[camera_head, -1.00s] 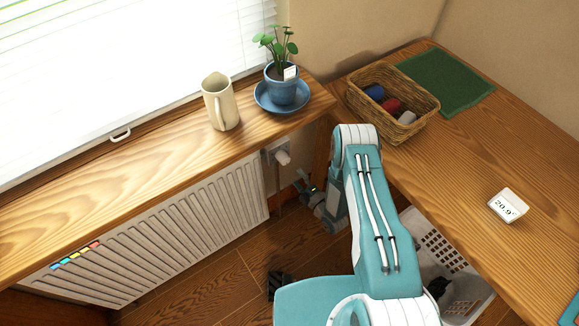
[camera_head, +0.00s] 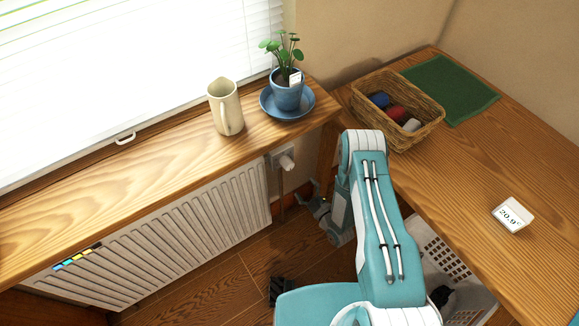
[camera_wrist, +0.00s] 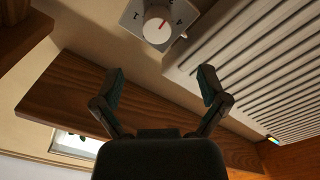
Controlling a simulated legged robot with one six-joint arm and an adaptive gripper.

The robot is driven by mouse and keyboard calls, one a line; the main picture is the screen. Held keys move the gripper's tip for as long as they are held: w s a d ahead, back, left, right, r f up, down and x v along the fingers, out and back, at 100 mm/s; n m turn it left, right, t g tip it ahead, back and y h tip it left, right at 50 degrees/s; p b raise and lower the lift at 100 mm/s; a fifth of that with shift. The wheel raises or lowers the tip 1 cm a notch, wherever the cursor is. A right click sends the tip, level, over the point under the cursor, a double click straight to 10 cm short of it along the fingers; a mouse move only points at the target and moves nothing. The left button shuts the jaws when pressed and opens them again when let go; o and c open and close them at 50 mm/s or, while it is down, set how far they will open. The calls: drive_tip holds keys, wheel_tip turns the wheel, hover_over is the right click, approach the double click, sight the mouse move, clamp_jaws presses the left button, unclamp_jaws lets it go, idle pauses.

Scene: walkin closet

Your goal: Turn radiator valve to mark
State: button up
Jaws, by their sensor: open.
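The radiator valve is a round white knob (camera_wrist: 158,25) with a red line on its face, on a pale plate (camera_wrist: 131,14) with dark marks and a small red mark at its right edge. In the head view the valve (camera_head: 287,162) is small, on the wall at the radiator's right end, under the sill. My gripper (camera_wrist: 160,74) is open and empty. Its fingertips are apart from the knob, which appears beyond them at the top of the wrist view. In the head view my gripper (camera_head: 313,200) is below and right of the valve, partly hidden by my arm.
The white ribbed radiator (camera_head: 180,235) bears a coloured strip (camera_head: 77,257). The wooden sill (camera_head: 150,165) above holds a cream jug (camera_head: 226,108) and a potted plant (camera_head: 288,92). The desk at right holds a basket (camera_head: 420,135) and a display (camera_head: 513,215). A white crate (camera_head: 450,260) stands below.

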sight(290, 168)
drive_tip(key=w+a+m, duration=0.2)
drive_tip(key=w+m, duration=0.1)
drive_tip(key=w+a+m, duration=0.2)
drive_tip(key=w+m, duration=0.1)
drive_tip(key=w+a+m, duration=0.2)
drive_tip(key=w+m, duration=0.1)
drive_tip(key=shift+w+a+r+m+h, duration=0.1)
drive_tip(key=shift+w+r+m+h, duration=0.1)
drive_tip(key=shift+m+h, duration=0.15)
idle(0.3)
drive_tip(key=c, duration=1.2)
